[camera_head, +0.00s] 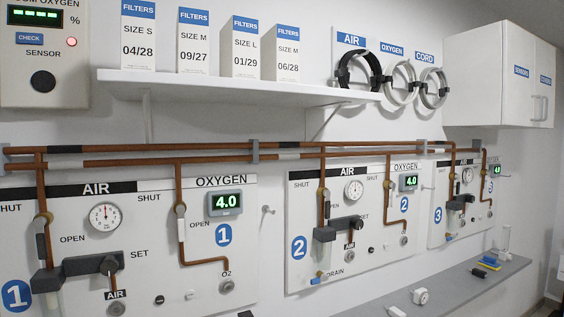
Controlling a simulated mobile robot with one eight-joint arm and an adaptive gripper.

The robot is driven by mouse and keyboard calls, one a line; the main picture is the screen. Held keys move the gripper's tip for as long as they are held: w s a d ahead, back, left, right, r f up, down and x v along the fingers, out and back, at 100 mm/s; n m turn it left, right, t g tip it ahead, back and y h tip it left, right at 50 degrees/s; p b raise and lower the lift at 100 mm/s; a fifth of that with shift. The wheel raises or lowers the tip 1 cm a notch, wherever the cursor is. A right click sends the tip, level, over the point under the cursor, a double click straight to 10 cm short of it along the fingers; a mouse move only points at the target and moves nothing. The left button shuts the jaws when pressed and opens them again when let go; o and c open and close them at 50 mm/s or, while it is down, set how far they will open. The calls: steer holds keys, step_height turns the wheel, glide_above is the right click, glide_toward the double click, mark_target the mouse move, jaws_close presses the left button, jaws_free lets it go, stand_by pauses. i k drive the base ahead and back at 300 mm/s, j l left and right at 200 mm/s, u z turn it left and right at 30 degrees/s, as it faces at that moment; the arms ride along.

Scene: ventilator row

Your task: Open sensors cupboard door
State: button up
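The white wall cupboard (476,85) hangs at the upper right. Its sensors door (519,95) is the left one of two, with a blue "SENSORS" label near the top, and it looks shut. The other door (548,92) beside it also carries a blue label, too small to read surely, and looks shut. Two pale upright handles (540,108) sit close together low near the seam between the doors. The doors are seen at a steep angle. My gripper is not in view.
A white shelf (240,84) with several filter boxes (245,48) runs left of the cupboard. Hose coils (400,82) hang beside it. Copper pipes (215,155) and gauge panels cover the wall below. A grey counter (440,287) holds small items. Space before the cupboard looks clear.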

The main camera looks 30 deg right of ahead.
mark_target(518, 66)
steer(key=z, duration=2.25)
